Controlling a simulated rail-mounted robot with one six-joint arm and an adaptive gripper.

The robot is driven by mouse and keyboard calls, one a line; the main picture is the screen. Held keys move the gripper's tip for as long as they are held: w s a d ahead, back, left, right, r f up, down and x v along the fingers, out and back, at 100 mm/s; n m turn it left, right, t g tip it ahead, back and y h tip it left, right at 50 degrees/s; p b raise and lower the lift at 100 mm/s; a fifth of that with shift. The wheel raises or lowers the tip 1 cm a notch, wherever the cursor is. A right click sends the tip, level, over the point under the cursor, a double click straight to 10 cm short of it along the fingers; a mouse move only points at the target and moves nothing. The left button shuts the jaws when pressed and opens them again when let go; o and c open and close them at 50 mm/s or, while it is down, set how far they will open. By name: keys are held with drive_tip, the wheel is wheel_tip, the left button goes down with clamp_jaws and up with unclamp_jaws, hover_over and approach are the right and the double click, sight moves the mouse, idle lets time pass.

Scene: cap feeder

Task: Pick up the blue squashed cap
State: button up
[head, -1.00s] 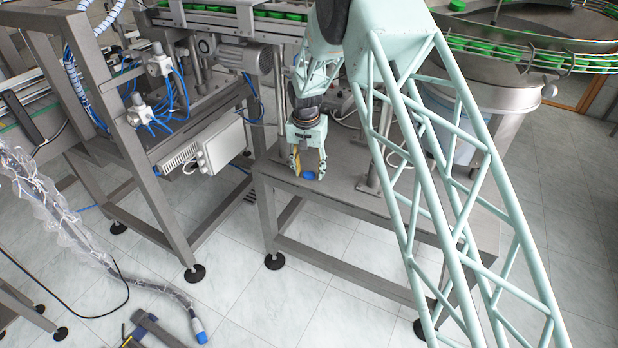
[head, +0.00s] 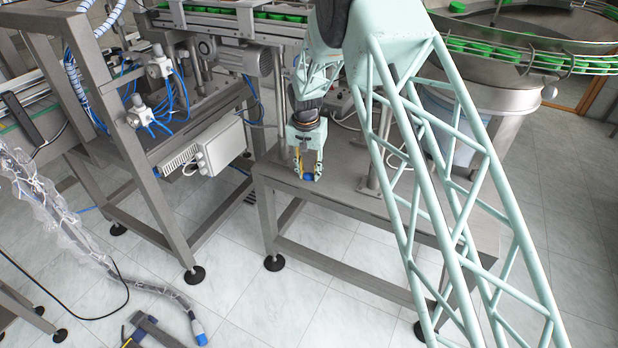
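The blue squashed cap (head: 308,178) is a small blue patch low between my fingertips, at the table top in the head view. My gripper (head: 307,175) is pale green with yellowish finger pads. It points down, with one finger on each side of the cap, and the fingers appear shut on it. Part of the cap is hidden by the fingers. The cap looks to be at table height; whether it touches the table is too small to tell.
The grey metal table (head: 345,199) is bare in front of the gripper. A metal post (head: 377,150) stands on it to the right. A conveyor with green caps (head: 280,17) runs behind, and a round feeder bowl (head: 500,30) with green caps is at back right.

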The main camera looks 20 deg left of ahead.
sight(310, 175)
drive_tip(key=shift+r, duration=0.2)
drive_tip(key=shift+r+p, duration=0.65)
drive_tip(key=shift+r, duration=1)
drive_tip(key=s+d+r+p, duration=0.1)
drive_tip(key=s+d+p, duration=0.1)
drive_tip(key=s+d, duration=0.8)
drive_tip(key=shift+d+r, duration=0.15)
drive_tip(key=shift+d, duration=1.1)
drive_tip(key=shift+d, duration=0.1)
